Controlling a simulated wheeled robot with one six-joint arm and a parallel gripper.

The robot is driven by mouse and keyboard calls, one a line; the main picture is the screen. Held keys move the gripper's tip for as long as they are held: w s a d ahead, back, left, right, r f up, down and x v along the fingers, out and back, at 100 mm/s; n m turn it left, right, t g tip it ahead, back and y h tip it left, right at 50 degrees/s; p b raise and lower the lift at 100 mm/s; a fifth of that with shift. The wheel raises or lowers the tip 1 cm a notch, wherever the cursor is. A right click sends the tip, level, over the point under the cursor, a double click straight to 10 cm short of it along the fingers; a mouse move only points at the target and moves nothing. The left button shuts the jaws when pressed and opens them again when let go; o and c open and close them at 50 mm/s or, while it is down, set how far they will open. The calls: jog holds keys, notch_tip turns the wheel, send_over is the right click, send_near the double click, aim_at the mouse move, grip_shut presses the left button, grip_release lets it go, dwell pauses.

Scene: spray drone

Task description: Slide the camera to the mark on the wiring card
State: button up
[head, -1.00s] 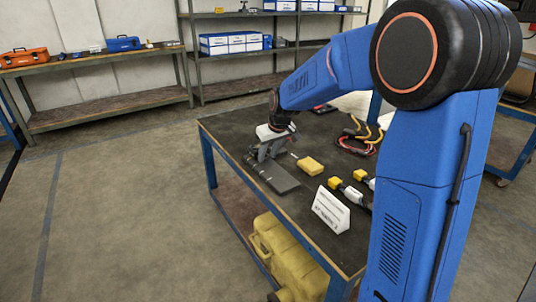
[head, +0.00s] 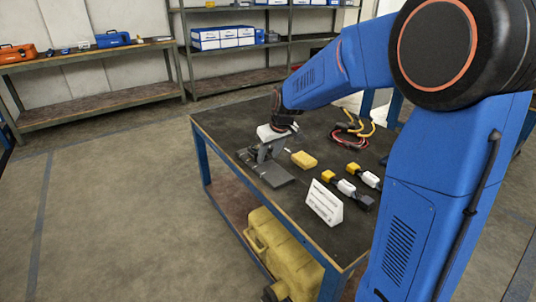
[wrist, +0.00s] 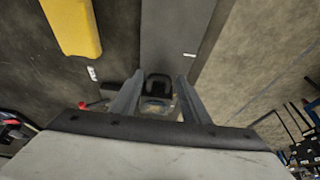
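The dark grey rail plate (head: 277,176) lies on the black table top. In the wrist view the plate (wrist: 172,30) runs away from my gripper, with a small white mark (wrist: 190,54) near its right edge. My gripper (head: 265,152) is low over the plate's far part. In the wrist view my gripper's two fingers (wrist: 158,82) stand apart on either side of a small black body (wrist: 158,84), which looks like the camera. Whether they touch it is unclear. The white tented wiring card (head: 323,203) stands near the table's front edge, its print too small to read.
A yellow block (head: 304,160) lies right of the plate. Connectors with yellow ends (head: 346,187) lie farther right, and red and yellow cables (head: 353,130) lie behind them. A yellow case (head: 280,250) is under the table. Shelving stands at the back; the floor at left is clear.

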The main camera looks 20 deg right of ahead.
jog(key=shift+o, duration=0.7)
jog(key=v, duration=1.7)
jog(key=shift+r, duration=0.25)
jog(key=s+d+f+m, duration=0.1)
jog(key=s+f, duration=0.3)
jog(key=s, duration=0.6)
jog(key=s+d+f+m+h, duration=0.1)
jog(key=s+f, duration=0.2)
jog(key=s, duration=0.8)
jog(key=s+d+f+m, duration=0.1)
jog(key=s+f, duration=0.3)
jog(key=s, duration=0.6)
jog(key=shift+s+f+m, duration=0.3)
jog(key=shift+f, duration=0.05)
jog(key=shift+d, duration=0.15)
